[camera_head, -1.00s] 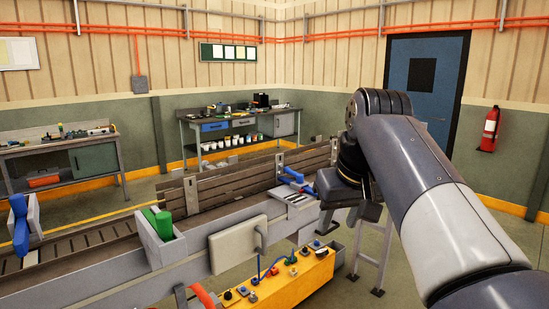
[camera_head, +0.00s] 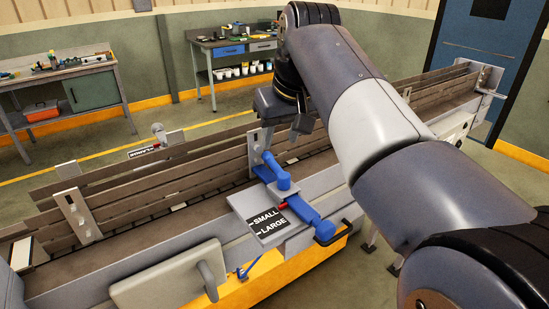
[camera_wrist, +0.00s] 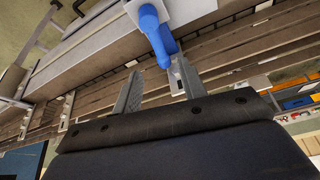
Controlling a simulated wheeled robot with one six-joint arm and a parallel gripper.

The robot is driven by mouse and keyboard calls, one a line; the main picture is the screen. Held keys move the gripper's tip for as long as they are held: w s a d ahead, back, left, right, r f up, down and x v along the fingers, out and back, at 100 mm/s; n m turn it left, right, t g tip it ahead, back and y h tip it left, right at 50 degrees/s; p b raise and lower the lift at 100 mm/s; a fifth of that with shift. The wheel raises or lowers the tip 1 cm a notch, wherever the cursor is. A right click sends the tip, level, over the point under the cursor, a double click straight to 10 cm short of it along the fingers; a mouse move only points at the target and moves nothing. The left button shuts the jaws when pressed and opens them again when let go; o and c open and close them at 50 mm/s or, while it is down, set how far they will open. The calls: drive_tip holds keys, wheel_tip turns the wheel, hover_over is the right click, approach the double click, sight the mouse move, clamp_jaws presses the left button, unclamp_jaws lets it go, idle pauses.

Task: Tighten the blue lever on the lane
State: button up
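The blue lever (camera_head: 280,178) stands on the near rail of the lane (camera_head: 175,228), beside a grey plate (camera_head: 245,203) marked SMALL and LARGE. A blue rod with a round knob (camera_head: 325,231) runs from beside it toward the near edge. In the wrist view, a blue lever part (camera_wrist: 153,32) hangs at top centre, just beyond the fingertips. My gripper (camera_wrist: 157,76) is open, its two grey fingers apart with nothing visible between them. In the head view, my gripper (camera_head: 303,124) is above and behind the lever; my arm partly hides it.
Wooden guide boards (camera_head: 120,205) run along the lane, with upright metal brackets (camera_head: 76,215). A grey panel with a handle (camera_head: 165,280) and a yellow box (camera_head: 290,278) are on the near side. Workbenches (camera_head: 232,50) stand by the wall.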

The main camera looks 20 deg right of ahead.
sight(273, 161)
drive_tip(key=x, duration=0.8)
drive_tip(key=shift+w, duration=0.25)
clamp_jaws()
